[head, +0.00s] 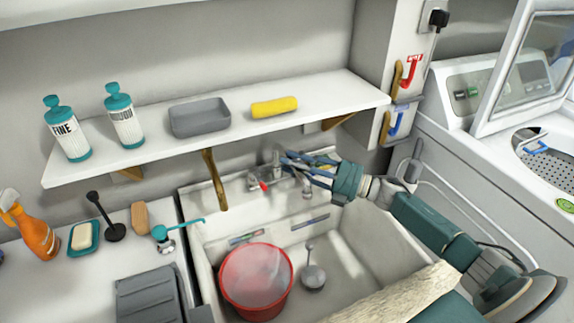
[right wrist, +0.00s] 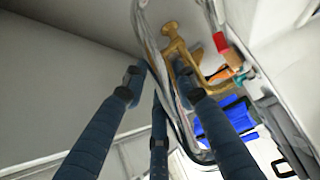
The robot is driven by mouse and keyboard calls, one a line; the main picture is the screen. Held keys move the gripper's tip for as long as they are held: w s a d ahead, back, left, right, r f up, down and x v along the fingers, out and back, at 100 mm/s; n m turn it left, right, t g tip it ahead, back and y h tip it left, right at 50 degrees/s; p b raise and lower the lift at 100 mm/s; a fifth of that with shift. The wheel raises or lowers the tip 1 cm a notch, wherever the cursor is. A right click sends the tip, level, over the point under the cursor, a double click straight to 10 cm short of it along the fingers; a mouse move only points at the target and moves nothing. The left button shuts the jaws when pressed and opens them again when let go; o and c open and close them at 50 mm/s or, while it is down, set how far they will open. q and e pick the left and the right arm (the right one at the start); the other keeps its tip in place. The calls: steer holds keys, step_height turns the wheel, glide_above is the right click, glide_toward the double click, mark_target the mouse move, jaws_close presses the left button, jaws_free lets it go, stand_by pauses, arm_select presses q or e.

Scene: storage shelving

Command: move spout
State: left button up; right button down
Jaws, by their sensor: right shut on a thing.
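The metal spout (head: 306,187) of the sink tap hangs over the back of the white sink (head: 402,243); my right gripper partly hides it. My right gripper (head: 292,161) reaches in from the right, with its blue fingers around the spout just below the shelf. In the right wrist view, the shiny curved spout (right wrist: 150,38) runs between the fingers of my right gripper (right wrist: 157,80), which is shut on it. My left gripper is not in view.
A red bucket (head: 256,285) and a plunger (head: 313,275) stand in the sink. A washing machine (head: 480,88) is at right.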

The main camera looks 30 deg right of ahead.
steer(key=c, duration=1.3)
jaws_free()
steer(key=shift+c, duration=0.2)
steer(key=v, duration=1.2)
